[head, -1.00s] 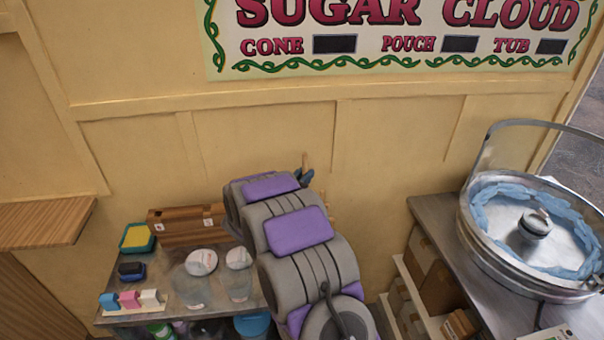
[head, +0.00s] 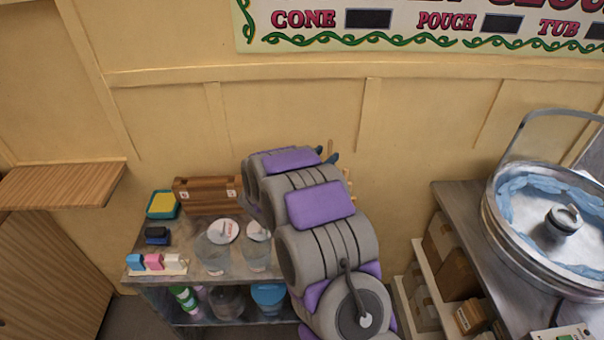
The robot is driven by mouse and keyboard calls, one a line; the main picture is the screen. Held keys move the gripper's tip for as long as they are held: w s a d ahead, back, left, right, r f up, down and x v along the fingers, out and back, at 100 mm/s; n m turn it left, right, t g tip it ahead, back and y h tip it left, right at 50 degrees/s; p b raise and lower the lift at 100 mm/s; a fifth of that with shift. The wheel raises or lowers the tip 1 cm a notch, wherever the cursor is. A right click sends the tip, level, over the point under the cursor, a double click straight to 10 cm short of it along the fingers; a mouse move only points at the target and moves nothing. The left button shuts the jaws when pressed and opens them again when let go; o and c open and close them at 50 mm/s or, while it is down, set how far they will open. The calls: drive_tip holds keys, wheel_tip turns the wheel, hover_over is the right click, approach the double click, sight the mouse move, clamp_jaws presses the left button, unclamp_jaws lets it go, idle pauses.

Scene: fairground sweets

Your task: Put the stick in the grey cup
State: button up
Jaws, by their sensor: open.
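My arm reaches away over the right part of the left metal table. Most of my gripper (head: 334,158) is hidden behind it; only a small dark blue part shows past its far end, by the wall. The thin tip of a wooden stick (head: 330,146) stands up just behind that dark part. I cannot tell whether they touch. More pale wooden pieces (head: 350,181) peek out at the right side of my arm; what holds them is hidden. I cannot make out a grey cup; my arm covers that part of the table.
The left table (head: 150,280) bears a wooden box (head: 207,196), a yellow sponge tray (head: 162,204), clear tubs (head: 214,256), and pink, blue and white blocks (head: 154,262). At right, a metal counter (head: 455,200) carries a large round pan (head: 520,240). A floor gap lies between them.

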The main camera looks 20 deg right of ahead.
drive_tip(key=p+v, duration=0.2)
drive_tip(key=v, duration=1.3)
drive_tip(key=shift+a+p, duration=0.25)
drive_tip(key=shift+p, duration=0.1)
